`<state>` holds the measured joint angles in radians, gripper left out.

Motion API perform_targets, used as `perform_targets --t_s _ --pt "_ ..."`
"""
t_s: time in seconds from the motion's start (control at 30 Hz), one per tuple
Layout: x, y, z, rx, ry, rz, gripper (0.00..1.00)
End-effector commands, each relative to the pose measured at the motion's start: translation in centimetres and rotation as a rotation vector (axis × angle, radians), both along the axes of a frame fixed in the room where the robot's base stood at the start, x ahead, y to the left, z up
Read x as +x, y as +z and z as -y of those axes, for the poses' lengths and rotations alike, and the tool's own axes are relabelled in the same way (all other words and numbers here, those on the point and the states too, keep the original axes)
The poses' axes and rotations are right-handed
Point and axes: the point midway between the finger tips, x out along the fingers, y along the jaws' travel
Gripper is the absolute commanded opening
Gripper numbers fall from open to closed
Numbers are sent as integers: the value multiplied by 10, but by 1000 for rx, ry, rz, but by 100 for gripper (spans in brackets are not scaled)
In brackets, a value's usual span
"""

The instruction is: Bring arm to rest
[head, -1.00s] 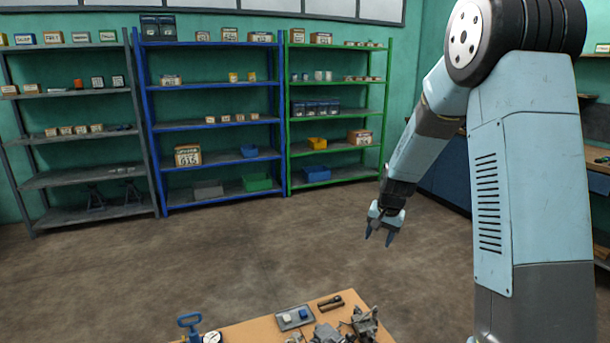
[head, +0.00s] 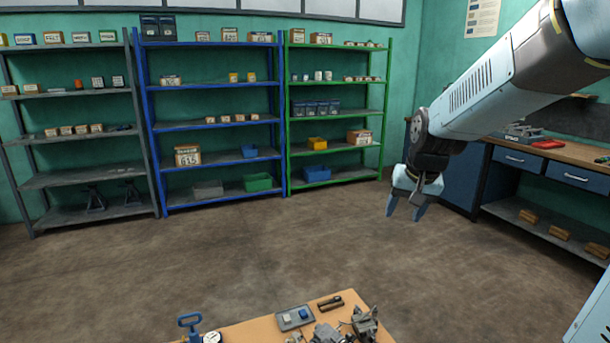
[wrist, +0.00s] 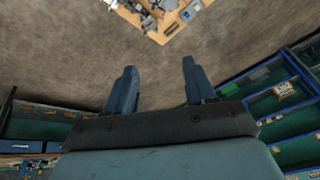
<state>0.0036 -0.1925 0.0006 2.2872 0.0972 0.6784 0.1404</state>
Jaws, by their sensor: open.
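My gripper (head: 405,211) hangs at the right of the head view, fingers pointing down and apart, with nothing between them. My arm reaches in to it from the upper right. In the wrist view my gripper (wrist: 157,85) is open and empty above bare floor. The two fingers stand clear of everything.
A wooden table (head: 262,331) with a grey tray (head: 295,317) and metal parts stands at the bottom. A blue shelf (head: 217,118) and a green shelf (head: 335,122) line the back wall. A workbench (head: 560,150) stands at the right. The floor between is clear.

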Motion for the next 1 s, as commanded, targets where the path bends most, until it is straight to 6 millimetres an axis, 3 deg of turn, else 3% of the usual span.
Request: perform_targets --t_s 0.2,0.5,1.0 --pt "-42 24 2 -26 40 33 55" --pt "-99 44 4 -68 93 70 55" --pt "-183 55 10 -135 164 121 55"
